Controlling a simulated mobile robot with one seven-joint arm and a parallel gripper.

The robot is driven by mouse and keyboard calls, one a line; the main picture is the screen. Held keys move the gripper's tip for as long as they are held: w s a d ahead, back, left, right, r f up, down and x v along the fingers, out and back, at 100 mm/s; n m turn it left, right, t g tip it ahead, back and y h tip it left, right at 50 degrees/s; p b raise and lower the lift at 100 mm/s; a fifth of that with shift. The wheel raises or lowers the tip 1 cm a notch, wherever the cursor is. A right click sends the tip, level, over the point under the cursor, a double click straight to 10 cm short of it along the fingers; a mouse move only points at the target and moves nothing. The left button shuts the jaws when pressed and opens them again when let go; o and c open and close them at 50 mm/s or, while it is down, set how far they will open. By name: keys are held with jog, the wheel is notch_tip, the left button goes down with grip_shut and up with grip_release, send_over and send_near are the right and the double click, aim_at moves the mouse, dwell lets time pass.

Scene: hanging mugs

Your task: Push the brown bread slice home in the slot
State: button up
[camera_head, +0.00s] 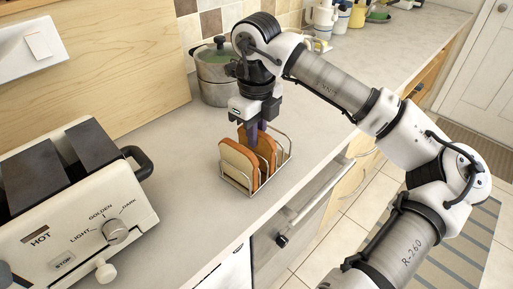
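A wire toast rack (284,160) stands on the counter and holds bread slices upright in its slots. A slice with a pale face and brown crust (238,163) is in the front slot. A browner slice (268,146) stands behind it. My gripper (256,138) points down from above, its dark fingers at the top edge of the browner slice. The fingers overlap in this view, so I cannot tell whether they are open, shut or gripping the slice. The bottom of the browner slice is hidden by the front slice.
A toaster (85,215) with a dial and levers stands at the front left. A lidded pot (212,70) is behind my gripper, near the wall. Mugs (325,18) stand farther back. The counter is clear left of the rack; its edge lies close on the right.

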jog(key=shift+r+p, duration=0.95)
jog(key=shift+r, duration=1.1)
grip_shut()
jog(key=shift+r+p, duration=0.3)
jog(key=shift+r, duration=0.15)
notch_tip(320, 180, up, 5)
jog(key=p, duration=0.3)
jog(key=shift+r, duration=0.15)
jog(key=s+a+r+p, duration=0.1)
jog(key=s+a+r, duration=0.3)
jog(key=a, duration=0.6)
jog(key=s+a+r+p, duration=0.2)
jog(key=s+a+r, duration=0.3)
jog(key=a+r, duration=0.4)
jog(key=s+a+r+m+p, duration=0.1)
jog(key=s+a+r, duration=0.4)
jog(key=a, duration=0.6)
notch_tip(320, 180, up, 2)
jog(key=shift+a+r+p, duration=0.2)
jog(key=shift+a+p, duration=0.2)
jog(key=shift+p, duration=0.25)
jog(key=shift+f, duration=0.1)
notch_tip(320, 180, down, 11)
jog(key=b, duration=0.7)
jog(key=shift+p, duration=0.3)
